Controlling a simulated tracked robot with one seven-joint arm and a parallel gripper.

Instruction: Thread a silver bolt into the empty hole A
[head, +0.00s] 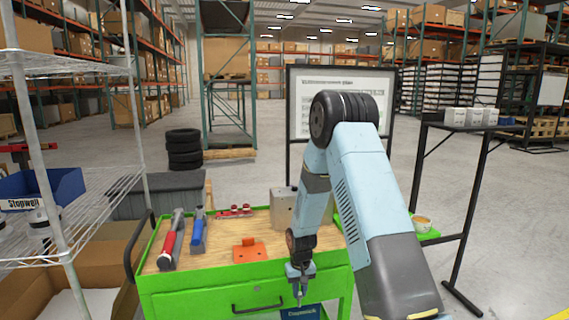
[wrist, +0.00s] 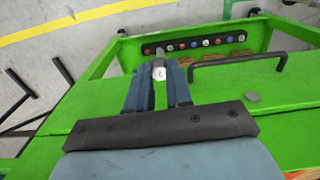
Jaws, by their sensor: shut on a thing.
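My gripper (head: 299,282) hangs in front of the green cart, over its front side. In the wrist view its two blue fingers (wrist: 159,88) are shut on a small silver and whitish piece, which looks like the silver bolt (wrist: 159,72). The piece sticks out past the fingertips. Beyond it is a black strip (wrist: 233,39) with a row of several small round red, blue and pale ends, set in the green cart. The fingertips overlap the strip's left part in the picture; I cannot tell contact. I cannot make out hole A or its letter.
The green cart (head: 190,278) has a wooden top holding a red-handled tool (head: 172,245), a blue tool (head: 197,236), an orange block (head: 249,250) and a grey box (head: 283,208). A black handle (wrist: 238,62) crosses near the strip. A wire shelf (head: 85,190) stands left.

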